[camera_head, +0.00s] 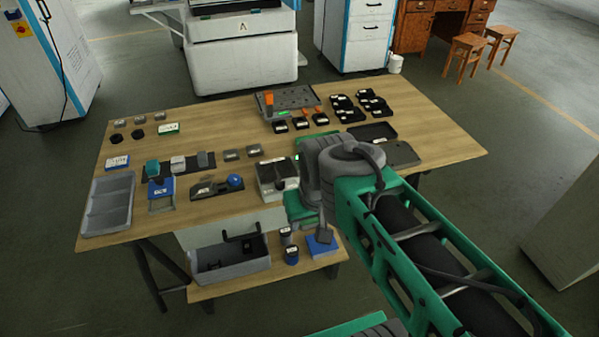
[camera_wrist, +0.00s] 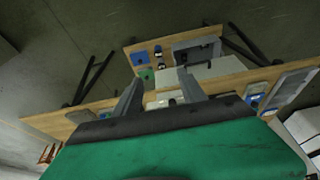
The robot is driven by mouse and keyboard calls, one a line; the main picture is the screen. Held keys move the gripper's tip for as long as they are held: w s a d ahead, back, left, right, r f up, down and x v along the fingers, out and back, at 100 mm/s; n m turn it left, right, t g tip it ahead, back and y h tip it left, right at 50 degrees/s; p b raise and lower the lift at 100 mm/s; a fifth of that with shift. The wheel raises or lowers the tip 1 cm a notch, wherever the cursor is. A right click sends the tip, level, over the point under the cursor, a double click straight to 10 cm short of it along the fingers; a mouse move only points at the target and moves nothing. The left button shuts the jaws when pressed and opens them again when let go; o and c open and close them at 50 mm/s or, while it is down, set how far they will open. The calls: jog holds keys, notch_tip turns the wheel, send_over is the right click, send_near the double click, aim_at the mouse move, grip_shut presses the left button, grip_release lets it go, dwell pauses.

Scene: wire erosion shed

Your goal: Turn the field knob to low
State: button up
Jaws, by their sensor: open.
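My gripper (camera_wrist: 158,88) is open, with its two grey fingers apart and nothing seen between them. In the head view my gripper is at the front edge of the wooden table (camera_head: 440,120), partly hidden by my own arm. No label or dial that I can read marks the field knob, so I cannot tell which part it is. A grey-white box with a dark top (camera_head: 278,178) stands just left of my gripper. A dark fixture with a blue ball knob (camera_head: 235,180) lies further left. Two small black knob-like pieces (camera_head: 137,134) lie at the back left.
A grey divided tray (camera_head: 107,205) lies at the table's left end. Several black parts (camera_head: 362,106) and a grey tray with orange pieces (camera_head: 291,98) are at the back. A lower shelf (camera_head: 230,287) holds a grey bin (camera_head: 232,265) and a blue box (camera_head: 321,245).

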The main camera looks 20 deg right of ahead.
aim_at(280, 183)
jog(key=w+f+m+b, duration=0.1)
jog(key=w+f+b, duration=0.2)
jog(key=w, duration=0.5)
jog(key=w+f+m+b, duration=0.1)
jog(key=w+f+b, duration=0.2)
jog(key=w+b, duration=0.3)
jog(key=w+a+f+m+h+b, duration=0.1)
jog(key=w+f+b, duration=0.2)
jog(key=w, duration=0.7)
jog(key=shift+w+f+t+b, duration=0.15)
jog(key=shift+t+b, duration=0.25)
jog(key=shift+b, duration=0.45)
jog(key=x, duration=0.6)
jog(key=shift+w+d+f, duration=0.15)
jog(key=shift+w+f, duration=0.15)
jog(key=shift+c, duration=0.2)
grip_shut()
